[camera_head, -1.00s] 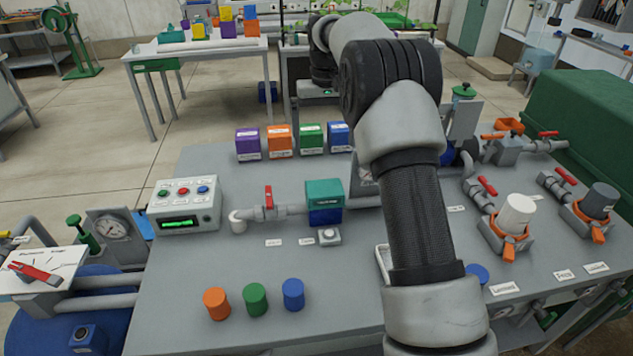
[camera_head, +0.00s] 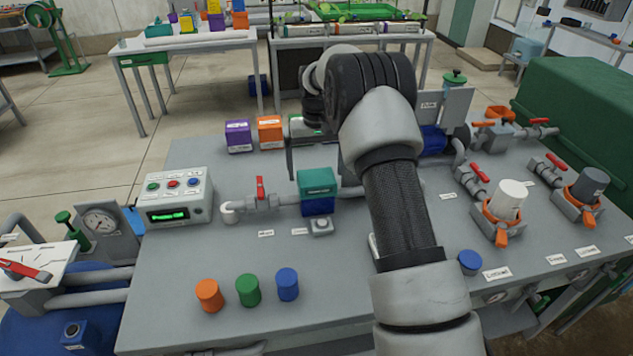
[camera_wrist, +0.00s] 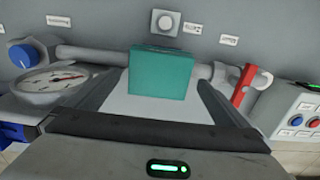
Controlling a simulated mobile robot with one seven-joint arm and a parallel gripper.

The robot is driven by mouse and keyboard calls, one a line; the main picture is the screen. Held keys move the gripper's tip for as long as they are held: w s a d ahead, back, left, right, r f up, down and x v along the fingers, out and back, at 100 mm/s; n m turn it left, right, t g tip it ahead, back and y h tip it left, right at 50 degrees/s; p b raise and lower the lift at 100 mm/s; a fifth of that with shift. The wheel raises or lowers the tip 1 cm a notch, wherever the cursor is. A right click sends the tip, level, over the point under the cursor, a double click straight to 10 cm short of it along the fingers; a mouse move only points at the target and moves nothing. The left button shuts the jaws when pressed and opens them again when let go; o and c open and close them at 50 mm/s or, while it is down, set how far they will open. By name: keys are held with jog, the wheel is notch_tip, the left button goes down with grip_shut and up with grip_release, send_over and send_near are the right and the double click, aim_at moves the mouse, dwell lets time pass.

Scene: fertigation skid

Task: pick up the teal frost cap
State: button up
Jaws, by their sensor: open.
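The teal frost cap (camera_head: 317,181) is a boxy block. It sits on top of a blue body on the grey pipe line in the middle of the bench. In the wrist view the teal cap (camera_wrist: 162,74) lies ahead, between the two dark fingers of my gripper (camera_wrist: 160,84). The fingers are spread wide, with room on either side of the cap. In the head view my gripper (camera_head: 304,148) is low on the far side of the cap, partly hidden by my arm. I cannot tell whether the fingertips reach past the cap's near face.
A red-handled valve (camera_head: 260,188) stands left of the cap, with a control box (camera_head: 175,198) beyond it. Purple (camera_head: 238,136) and orange (camera_head: 270,131) boxes stand behind. Orange, green (camera_head: 248,290) and blue cylinders stand in front. A gauge (camera_wrist: 52,82) shows in the wrist view.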

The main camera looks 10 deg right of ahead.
aim_at(317, 177)
notch_tip(317, 177, down, 4)
jog(key=shift+r, duration=0.1)
jog(key=c, duration=1.1)
